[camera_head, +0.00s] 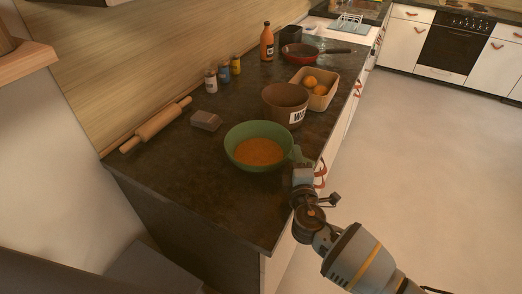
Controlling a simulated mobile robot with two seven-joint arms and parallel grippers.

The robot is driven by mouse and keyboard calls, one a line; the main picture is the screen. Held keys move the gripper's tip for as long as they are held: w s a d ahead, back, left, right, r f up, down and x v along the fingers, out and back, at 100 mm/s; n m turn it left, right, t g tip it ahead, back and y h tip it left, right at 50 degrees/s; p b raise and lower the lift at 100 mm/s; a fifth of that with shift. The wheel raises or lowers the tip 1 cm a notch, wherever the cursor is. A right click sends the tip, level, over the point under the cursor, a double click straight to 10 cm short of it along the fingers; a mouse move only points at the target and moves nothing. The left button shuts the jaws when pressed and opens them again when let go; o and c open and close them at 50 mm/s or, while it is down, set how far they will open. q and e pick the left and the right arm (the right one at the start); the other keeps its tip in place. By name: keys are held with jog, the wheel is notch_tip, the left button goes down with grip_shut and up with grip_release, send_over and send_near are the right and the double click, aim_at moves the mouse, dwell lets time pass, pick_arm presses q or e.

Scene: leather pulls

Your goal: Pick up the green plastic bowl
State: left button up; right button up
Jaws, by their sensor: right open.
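The green plastic bowl (236,137) stands upright on the dark countertop, close to its right edge. Something orange (258,152) fills its bottom. My right gripper (297,154) is at the bowl's right rim, with its arm coming up from the lower right. Its jaws are open and small in the picture; I cannot tell whether a finger touches the rim. My left gripper is not in view.
A brown pot (283,101) with a white label stands just behind the bowl. A box of oranges (321,99), a pan (300,52), an orange bottle (267,42), several jars and a rolling pin (157,125) are also on the dark counter (215,195). The counter's near end is clear.

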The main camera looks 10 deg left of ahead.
jog(key=shift+w, duration=0.15)
jog(key=shift+c, duration=0.4)
grip_shut()
jog(key=shift+r, duration=0.1)
